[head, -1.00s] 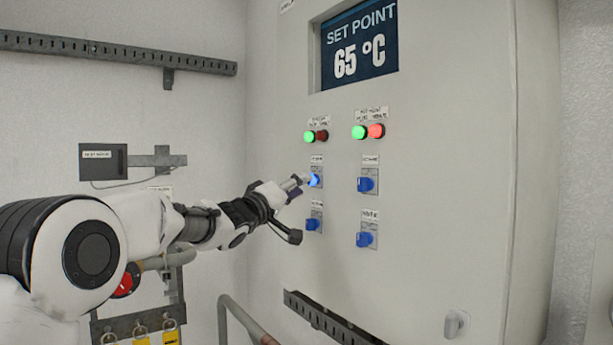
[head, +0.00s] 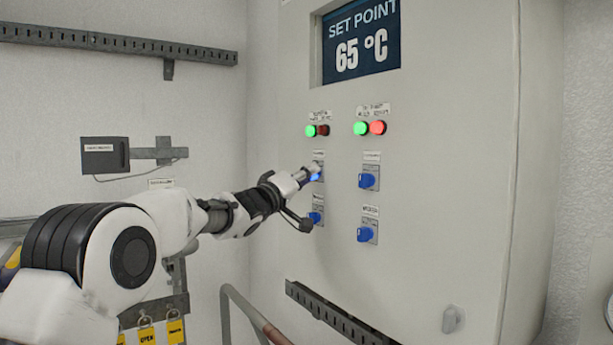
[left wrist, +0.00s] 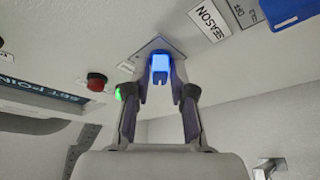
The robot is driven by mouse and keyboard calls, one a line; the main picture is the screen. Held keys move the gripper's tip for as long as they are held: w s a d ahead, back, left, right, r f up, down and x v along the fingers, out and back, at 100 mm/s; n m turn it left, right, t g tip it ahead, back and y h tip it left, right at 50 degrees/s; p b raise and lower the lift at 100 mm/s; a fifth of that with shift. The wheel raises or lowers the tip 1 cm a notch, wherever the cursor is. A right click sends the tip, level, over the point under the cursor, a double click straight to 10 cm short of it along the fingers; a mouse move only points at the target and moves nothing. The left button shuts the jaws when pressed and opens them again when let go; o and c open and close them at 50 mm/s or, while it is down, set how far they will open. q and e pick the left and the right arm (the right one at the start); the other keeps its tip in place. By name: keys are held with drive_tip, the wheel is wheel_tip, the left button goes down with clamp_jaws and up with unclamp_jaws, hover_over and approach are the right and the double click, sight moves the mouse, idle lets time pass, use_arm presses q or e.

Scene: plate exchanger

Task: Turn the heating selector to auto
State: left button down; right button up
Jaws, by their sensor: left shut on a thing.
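A blue selector knob (head: 316,177) sits on a small plate at the upper left of several selectors on the pale cabinet door. My left gripper (head: 307,174) reaches it from the left and partly covers it. In the left wrist view the two fingers (left wrist: 160,88) are closed around this bright blue knob (left wrist: 159,66), one on each side. The selector labels in the head view are too small to read, so I cannot tell from them which is the heating one. A "SEASON" label (left wrist: 209,20) shows beside the gripped knob's plate. My right gripper is out of view.
Other blue selectors stand at upper right (head: 368,181), lower right (head: 366,234) and lower left (head: 316,217). Green (head: 360,128) and red (head: 378,127) lamps sit above. The display (head: 360,45) reads 65 °C. A slotted rail (head: 335,318) and pipe (head: 245,310) lie below.

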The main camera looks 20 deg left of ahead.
use_arm(q)
drive_tip(key=shift+m, duration=0.3)
drive_tip(key=shift+w+a+m+g+h+p, duration=0.1)
drive_tip(key=shift+m+g+h+p, duration=1.2)
drive_tip(key=shift+m, duration=2.7)
drive_tip(key=shift+w+a+m+g+h+p, duration=0.1)
drive_tip(key=shift+m+g+h+p, duration=0.4)
drive_tip(key=shift+m+g+h, duration=2.25)
drive_tip(key=shift+m+t+h+p, duration=0.6)
drive_tip(key=shift+m+p, duration=0.3)
drive_tip(key=shift+m, duration=4.65)
drive_tip(key=shift+s+a+r, duration=0.1)
drive_tip(key=shift+r, duration=0.1)
